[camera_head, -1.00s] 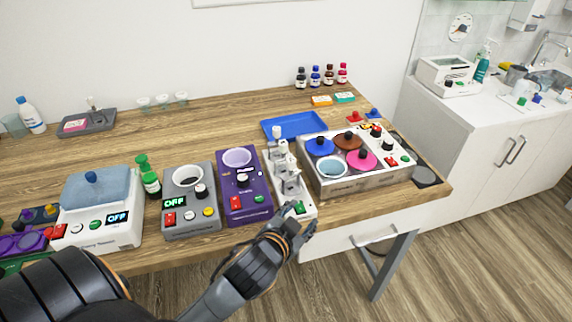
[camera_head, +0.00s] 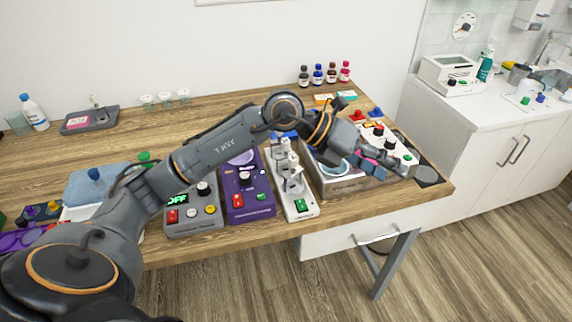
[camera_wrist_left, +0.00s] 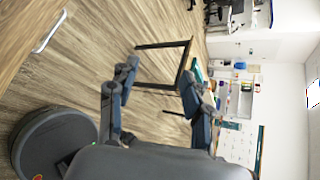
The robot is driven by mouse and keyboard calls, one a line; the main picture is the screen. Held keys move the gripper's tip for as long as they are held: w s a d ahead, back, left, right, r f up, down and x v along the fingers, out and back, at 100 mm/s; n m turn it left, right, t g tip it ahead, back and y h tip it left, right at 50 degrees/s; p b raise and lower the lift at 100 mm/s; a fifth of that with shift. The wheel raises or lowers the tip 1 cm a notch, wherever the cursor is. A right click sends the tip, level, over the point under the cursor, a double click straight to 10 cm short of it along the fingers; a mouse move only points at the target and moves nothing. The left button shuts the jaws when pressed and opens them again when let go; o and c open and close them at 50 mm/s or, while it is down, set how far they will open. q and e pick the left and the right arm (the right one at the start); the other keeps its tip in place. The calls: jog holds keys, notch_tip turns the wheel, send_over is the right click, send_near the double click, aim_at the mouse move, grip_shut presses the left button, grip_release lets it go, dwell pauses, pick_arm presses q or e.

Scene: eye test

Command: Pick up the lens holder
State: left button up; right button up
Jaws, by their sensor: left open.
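I cannot tell for sure which item is the lens holder. A likely one is the white stand with grey upright posts (camera_head: 284,178), between the purple device (camera_head: 248,205) and the wide device with coloured lids (camera_head: 340,182). That view shows no lens holder. My right gripper is not in view.
A grey device (camera_head: 190,216) stands left of the purple one. My left arm hides much of the table's front left. A grey tray (camera_head: 103,121) and small glass cups stand at the back left; several bottles (camera_head: 331,74) stand at the back. Bare wood (camera_head: 215,107) lies between.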

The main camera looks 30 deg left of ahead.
pick_arm(q)
jog(key=w+a+f+n+y, duration=0.1)
jog(key=w+a+y, duration=0.15)
jog(key=a, duration=0.35)
jog(key=w+a+y, duration=0.1)
jog(key=a+y, duration=0.3)
jog(key=a, duration=0.2)
jog(key=n+y, duration=0.3)
jog(key=y, duration=0.3)
send_near(285, 141)
jog(key=shift+h, duration=0.25)
jog(key=p+x, duration=0.1)
jog(key=x, duration=0.4)
jog(key=shift+a+f+p, duration=0.25)
jog(key=shift+p, duration=0.1)
jog(key=p+x, duration=0.2)
jog(key=x, duration=0.3)
jog(key=shift+d, duration=0.1)
jog(key=shift+w+f, duration=0.1)
jog(key=shift+f, duration=0.1)
grip_shut()
